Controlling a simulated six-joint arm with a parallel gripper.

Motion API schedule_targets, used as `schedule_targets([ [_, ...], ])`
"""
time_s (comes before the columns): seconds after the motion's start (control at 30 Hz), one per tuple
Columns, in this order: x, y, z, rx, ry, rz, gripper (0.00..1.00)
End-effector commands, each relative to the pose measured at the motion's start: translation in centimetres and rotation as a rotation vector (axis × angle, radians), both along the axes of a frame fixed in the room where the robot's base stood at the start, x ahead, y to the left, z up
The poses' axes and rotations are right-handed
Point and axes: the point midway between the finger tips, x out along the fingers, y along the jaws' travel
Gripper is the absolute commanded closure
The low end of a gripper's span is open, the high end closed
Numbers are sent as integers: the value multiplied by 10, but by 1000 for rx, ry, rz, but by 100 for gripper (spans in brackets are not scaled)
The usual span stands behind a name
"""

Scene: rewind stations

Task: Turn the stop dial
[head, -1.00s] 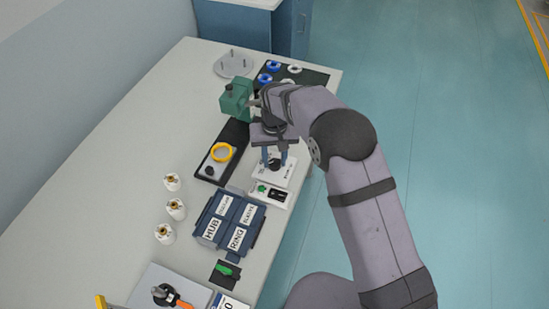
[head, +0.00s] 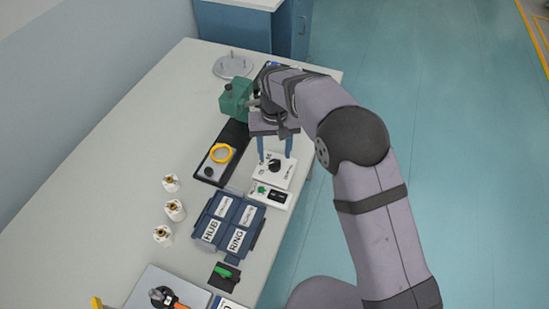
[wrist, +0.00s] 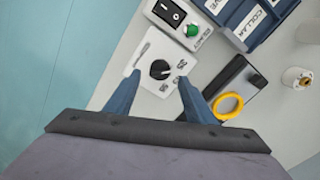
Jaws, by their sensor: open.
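The stop dial (head: 274,165) is a black round knob on a white plate (head: 262,178) near the bench's right edge. In the wrist view the dial (wrist: 159,69) shows whole, with dark markings on the plate beside it. My gripper (head: 275,156) is above the plate, its two blue fingers spread wide. In the wrist view my gripper (wrist: 154,80) has one finger on each side of the dial's place in the picture, apart from the knob. Nothing is between the fingers but the view of the dial and plate.
A switch box with a black rocker (wrist: 172,12) and green button (wrist: 192,31) adjoins the dial plate. A blue labelled bin (head: 228,222) lies nearer. A dark base with a yellow ring (head: 221,152) is left of the dial. A green block (head: 235,98) stands behind.

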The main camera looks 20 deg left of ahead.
Motion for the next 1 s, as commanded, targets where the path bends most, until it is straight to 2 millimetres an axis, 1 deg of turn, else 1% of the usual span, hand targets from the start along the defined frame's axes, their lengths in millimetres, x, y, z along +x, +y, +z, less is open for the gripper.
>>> schedule_targets([
  [0.1, 1, 1, 14, 3, -3, 0, 51],
  [0.3, 0, 0, 29, 1, -2, 1, 51],
  [0.77, 0, 0, 30, 0, 0, 1, 51],
  [0.87, 1, -5, 32, 0, -1, -6, 51],
  [0.97, 4, -20, 36, 1, -2, -22, 51],
  [1.0, 5, -30, 38, 0, -1, -33, 51],
])
